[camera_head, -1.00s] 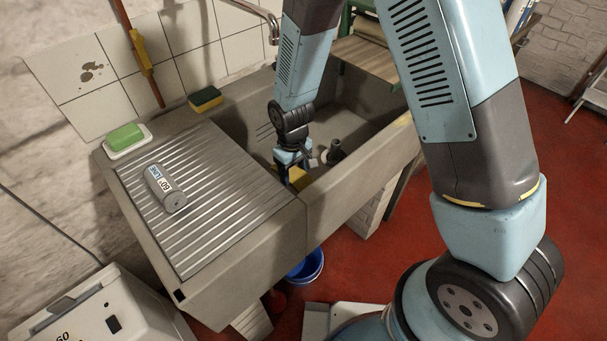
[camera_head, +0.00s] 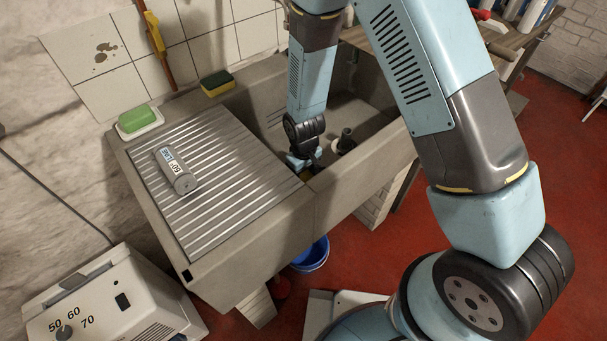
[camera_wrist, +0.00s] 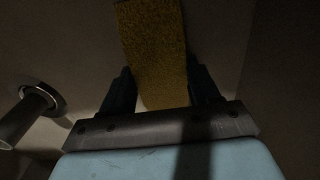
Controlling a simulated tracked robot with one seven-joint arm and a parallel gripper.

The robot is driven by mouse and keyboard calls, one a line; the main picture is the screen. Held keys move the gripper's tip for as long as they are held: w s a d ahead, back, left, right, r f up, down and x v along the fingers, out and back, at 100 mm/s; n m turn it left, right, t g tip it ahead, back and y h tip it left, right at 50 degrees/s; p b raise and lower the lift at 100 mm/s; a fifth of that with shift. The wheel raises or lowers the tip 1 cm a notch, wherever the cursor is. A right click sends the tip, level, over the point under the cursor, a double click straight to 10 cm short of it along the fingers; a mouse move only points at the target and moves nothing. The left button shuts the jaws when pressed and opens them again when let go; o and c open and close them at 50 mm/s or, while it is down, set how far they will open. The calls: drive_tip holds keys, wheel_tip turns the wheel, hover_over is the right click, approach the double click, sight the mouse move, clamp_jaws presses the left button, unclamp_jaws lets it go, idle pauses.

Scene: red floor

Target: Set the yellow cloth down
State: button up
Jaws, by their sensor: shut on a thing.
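The yellow cloth (camera_wrist: 155,50) hangs between the two dark fingers of my gripper (camera_wrist: 162,92) in the wrist view and reaches out past the top of that picture. My gripper is shut on it. In the head view my gripper (camera_head: 307,165) is down inside the grey stone sink (camera_head: 340,178), close to its front wall and the ribbed drainboard's edge. The cloth is almost wholly hidden there by the gripper and the sink wall. I cannot tell whether the cloth touches the sink floor.
A dark upright pipe (camera_head: 346,140) stands in the sink right of my gripper; a pipe also shows in the wrist view (camera_wrist: 28,115). The ribbed drainboard (camera_head: 225,190) holds a grey cylinder (camera_head: 177,171). Green soap (camera_head: 137,118), a sponge (camera_head: 217,83) and a blue bucket (camera_head: 312,256) are nearby.

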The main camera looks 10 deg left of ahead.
sight(304, 177)
drive_tip(key=shift+f, duration=0.1)
drive_tip(key=o, duration=1)
drive_tip(key=shift+o, duration=0.2)
wheel_tip(304, 177, up, 12)
